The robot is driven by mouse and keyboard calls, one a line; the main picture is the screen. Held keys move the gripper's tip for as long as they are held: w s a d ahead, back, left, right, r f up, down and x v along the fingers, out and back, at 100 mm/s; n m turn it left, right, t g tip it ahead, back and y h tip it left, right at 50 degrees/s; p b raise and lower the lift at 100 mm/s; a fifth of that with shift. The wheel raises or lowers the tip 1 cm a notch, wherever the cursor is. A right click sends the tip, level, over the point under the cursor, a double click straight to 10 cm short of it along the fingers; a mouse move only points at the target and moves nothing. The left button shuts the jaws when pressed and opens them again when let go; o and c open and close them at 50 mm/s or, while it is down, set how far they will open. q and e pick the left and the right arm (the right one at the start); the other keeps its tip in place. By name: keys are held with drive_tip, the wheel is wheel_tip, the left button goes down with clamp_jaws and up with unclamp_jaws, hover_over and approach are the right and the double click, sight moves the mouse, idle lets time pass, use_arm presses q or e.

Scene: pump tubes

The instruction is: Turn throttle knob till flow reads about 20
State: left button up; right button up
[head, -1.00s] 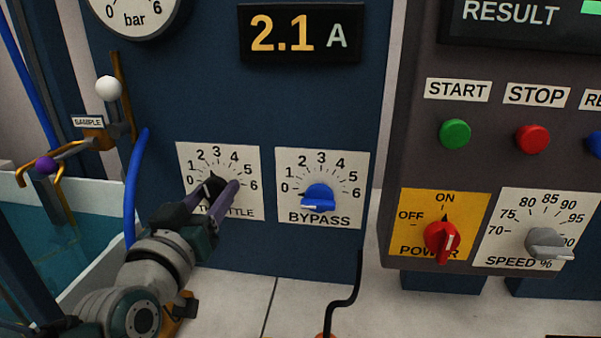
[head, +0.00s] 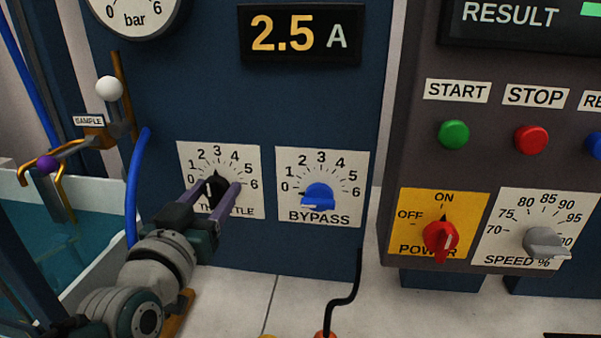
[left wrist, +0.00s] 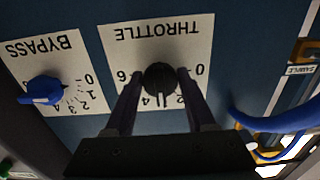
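The black throttle knob (head: 216,188) sits on its white 0-to-6 dial plate (head: 250,208) on the blue panel. Its tip points up, about between 2 and 3. My left gripper (head: 219,185) has one finger on each side of the knob. In the left wrist view the gripper (left wrist: 160,78) straddles the knob (left wrist: 160,79), with small gaps at its sides, so it looks open and not clamped. The display (head: 301,35) reads 2.5 A. No flow reading is in view. My right gripper is not in view.
The blue bypass knob (head: 318,195) is close to the right of the throttle plate. A blue hose (head: 136,190) runs to its left, beside a water tank (head: 95,235). The red power knob (head: 440,238) and grey speed knob (head: 545,243) are farther right.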

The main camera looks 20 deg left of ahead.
use_arm(q)
drive_tip(key=o, duration=0.4)
drive_tip(key=shift+s, duration=0.15)
drive_tip(key=shift+s+d, duration=0.1)
drive_tip(key=shift+s, duration=0.25)
drive_tip(key=p+v, duration=0.1)
drive_tip(key=v, duration=0.8)
